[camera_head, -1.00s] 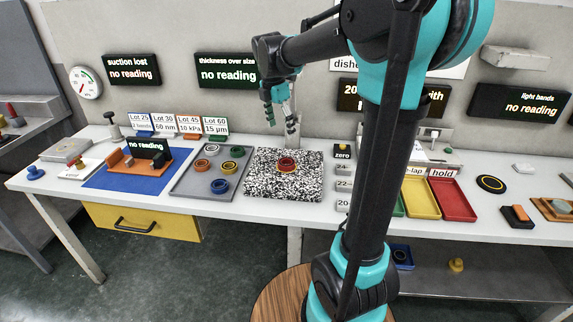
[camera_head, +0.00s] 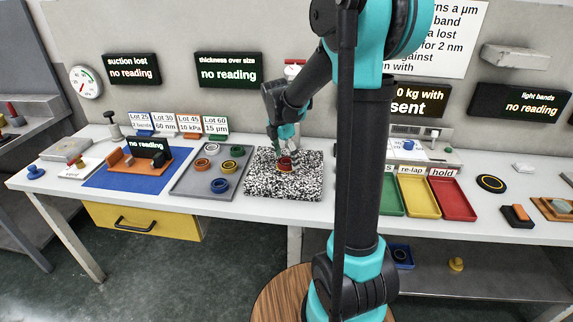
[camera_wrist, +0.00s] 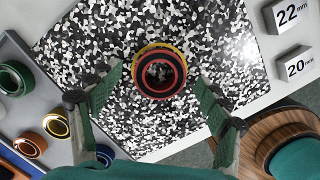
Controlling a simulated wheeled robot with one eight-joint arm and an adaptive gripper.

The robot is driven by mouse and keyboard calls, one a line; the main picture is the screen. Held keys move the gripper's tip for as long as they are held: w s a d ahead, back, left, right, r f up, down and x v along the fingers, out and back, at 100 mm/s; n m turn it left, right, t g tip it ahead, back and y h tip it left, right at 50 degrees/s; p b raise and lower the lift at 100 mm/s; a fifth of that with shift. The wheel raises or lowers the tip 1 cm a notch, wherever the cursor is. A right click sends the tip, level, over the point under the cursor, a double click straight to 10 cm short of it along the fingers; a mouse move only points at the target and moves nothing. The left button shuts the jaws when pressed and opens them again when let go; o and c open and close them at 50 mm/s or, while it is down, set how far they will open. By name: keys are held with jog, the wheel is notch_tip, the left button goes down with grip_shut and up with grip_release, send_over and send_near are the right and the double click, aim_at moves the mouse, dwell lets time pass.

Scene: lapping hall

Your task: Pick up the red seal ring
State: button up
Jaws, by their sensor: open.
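The red seal ring (camera_wrist: 160,60) is near the upper middle of the wrist view, with a yellow-orange ring showing around and under it. Its dark centre is visible. In the head view the red ring (camera_head: 285,163) is on the black-and-white speckled plate (camera_head: 310,186), with an orange edge at its base; the gripper partly hides it. My gripper (camera_head: 284,152) is over the ring, pointing down. In the wrist view my gripper (camera_wrist: 160,78) is open, one finger to each side of the ring, with gaps showing. Whether the fingertips reach the ring's height is unclear.
A grey tray (camera_head: 186,183) with several coloured rings lies left of the plate; its rings also show in the wrist view. Grey size blocks marked 22 mm (camera_wrist: 288,14) and 20 mm (camera_wrist: 296,65) stand right of the plate. Yellow (camera_head: 418,197) and red (camera_head: 452,199) bins are farther right.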

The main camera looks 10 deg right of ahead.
jog(key=shift+f, duration=0.2)
jog(key=c, duration=1.3)
jog(key=shift+o, duration=0.2)
jog(key=shift+r, duration=0.15)
